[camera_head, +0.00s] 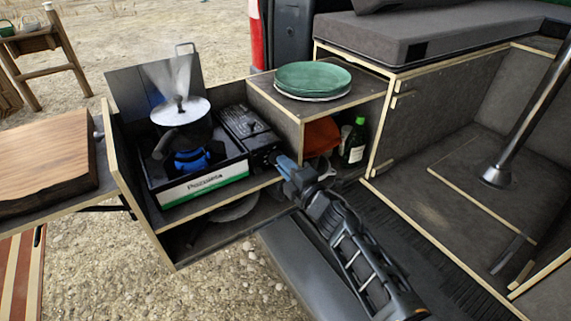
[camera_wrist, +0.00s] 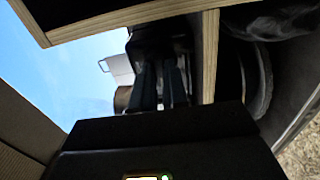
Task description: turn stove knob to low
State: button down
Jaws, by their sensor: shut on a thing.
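The camping stove (camera_head: 247,130) sits in the pull-out box, its black control side facing right and a blue flame (camera_head: 191,160) under the pot. My gripper (camera_head: 279,162) reaches in from the lower right, with its fingertips against the stove's right end. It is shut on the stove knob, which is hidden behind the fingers. In the wrist view my two dark fingers (camera_wrist: 161,82) point at the dark stove body (camera_wrist: 160,40) and stand close together. The knob's setting cannot be read.
A lidded pot (camera_head: 181,111) steams on the burner. Green plates (camera_head: 313,77) stand on the shelf above, right of the stove. A green bottle (camera_head: 355,142) is below it. Wooden box walls (camera_head: 128,180) enclose the stove closely. A cutting board (camera_head: 45,160) lies at the left.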

jog(key=m+p, duration=0.2)
jog(key=m, duration=0.8)
jog(key=shift+f, duration=0.15)
jog(key=shift+m, duration=0.3)
dwell(0.3)
jog(key=c, duration=1.1)
grip_release()
jog(key=shift+c, duration=0.2)
